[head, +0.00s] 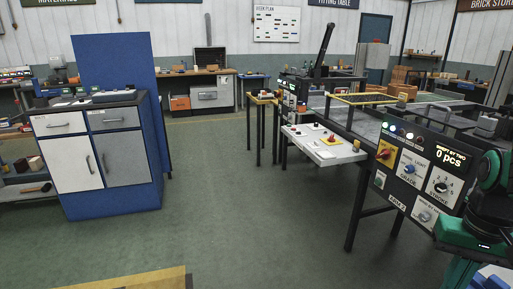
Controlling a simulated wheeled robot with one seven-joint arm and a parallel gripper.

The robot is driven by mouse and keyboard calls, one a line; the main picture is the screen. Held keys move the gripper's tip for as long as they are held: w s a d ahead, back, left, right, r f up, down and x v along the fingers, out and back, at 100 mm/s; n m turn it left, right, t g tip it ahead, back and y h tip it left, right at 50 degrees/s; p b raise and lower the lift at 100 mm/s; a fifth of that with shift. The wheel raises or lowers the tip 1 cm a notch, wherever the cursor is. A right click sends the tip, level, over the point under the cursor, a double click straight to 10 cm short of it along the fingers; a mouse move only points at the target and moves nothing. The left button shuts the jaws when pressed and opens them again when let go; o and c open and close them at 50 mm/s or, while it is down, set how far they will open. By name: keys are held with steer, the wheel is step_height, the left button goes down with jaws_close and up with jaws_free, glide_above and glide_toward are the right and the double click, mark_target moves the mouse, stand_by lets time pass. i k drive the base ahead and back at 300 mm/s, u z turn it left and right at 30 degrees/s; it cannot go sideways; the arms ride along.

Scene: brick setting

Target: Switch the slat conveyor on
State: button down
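A long grey machine bed with dark side rails (367,131) runs back along the right; I cannot tell whether it is the slat conveyor. At its near end stands a dark control panel (398,190) with a red knob on a yellow plate (385,153), several dials, lit lamps and a display reading "0 pcs". A white shelf (320,151) beside the bed carries another red and yellow switch (331,139) and small buttons. A smaller dark panel (290,90) stands farther back. The knob positions are too small to read. My gripper is not in view; teal arm links of mine show at the right edge.
A blue and grey cabinet (104,160) with a tall blue back panel stands at left. A yellow-topped stand (262,99) is beyond the shelf. Workbenches line the back wall. The green floor between cabinet and machine is clear. A yellow edge (130,281) lies at bottom.

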mark_target(331, 139)
steer(key=z, duration=0.1)
steer(key=i, duration=3)
steer(key=z, duration=0.2)
